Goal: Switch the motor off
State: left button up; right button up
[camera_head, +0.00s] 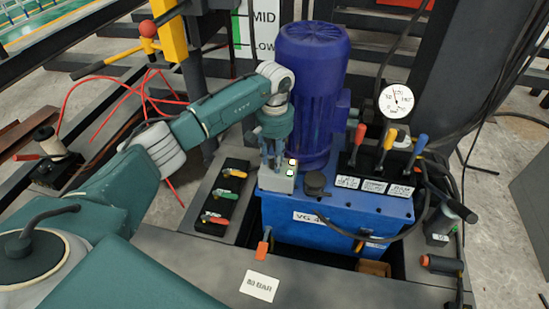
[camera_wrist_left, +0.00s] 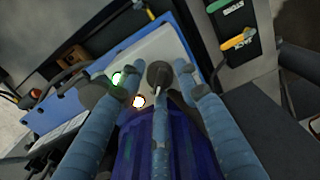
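The motor (camera_head: 313,85) is a tall blue-violet cylinder standing on a blue power unit (camera_head: 335,215). In front of its base is a small pale switch box (camera_head: 283,184) with a lit green light and a whitish light. The wrist view shows the box face (camera_wrist_left: 158,50), the green light (camera_wrist_left: 118,79) and an orange-rimmed bright light (camera_wrist_left: 138,101). The box's upper part is partly hidden.
Red, yellow and blue levers (camera_head: 388,145) and a pressure gauge (camera_head: 396,100) stand right of the motor. A black panel with coloured valve handles (camera_head: 222,198) lies to the left. A small orange-handled lever (camera_head: 264,246) is in front. Cables hang at the right.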

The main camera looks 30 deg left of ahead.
pick_arm(q)
jog(key=c, duration=0.6)
pick_arm(e)
jog(key=shift+f, duration=0.1)
pick_arm(q)
jog(key=n, duration=0.3)
jog(key=shift+r, duration=0.1)
jog(key=n+p, duration=0.1)
jog(key=n, duration=0.3)
jog(key=shift+n, duration=0.3)
jog(key=n, duration=0.3)
jog(key=shift+n+p, duration=0.3)
jog(key=shift+p, duration=0.05)
jog(key=shift+n+p, duration=0.55)
jog(key=shift+n, duration=2.05)
pick_arm(e)
jog(key=s+f, duration=0.5)
jog(key=f, duration=0.3)
jog(key=shift+d+g, duration=0.3)
jog(key=shift+d, duration=0.05)
